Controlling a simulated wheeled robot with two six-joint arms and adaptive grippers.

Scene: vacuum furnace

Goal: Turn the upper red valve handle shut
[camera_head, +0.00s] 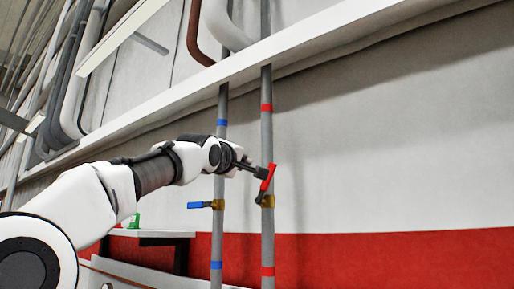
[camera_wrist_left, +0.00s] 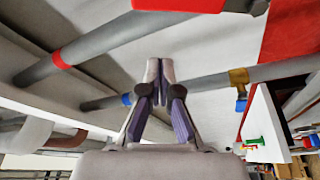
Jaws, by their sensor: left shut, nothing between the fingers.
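The red valve handle (camera_head: 266,178) is on the right grey pipe, above and beside its brass valve body (camera_head: 268,201). It stands steeply, leaning slightly to the right at its top, roughly along the pipe. My left gripper (camera_head: 260,172) is shut and empty, with its tips at the handle's left side; I cannot tell whether they touch. In the left wrist view, the closed fingertips (camera_wrist_left: 160,68) point toward the red handle (camera_wrist_left: 180,4), which is cut by the top edge. My right gripper is not in view.
A left grey pipe (camera_head: 218,170) runs parallel, with a blue handle (camera_head: 199,205) pointing left. My left arm passes in front of this pipe. A white ledge (camera_head: 160,234) with a green object (camera_head: 134,221) is at lower left. The wall to the right is clear.

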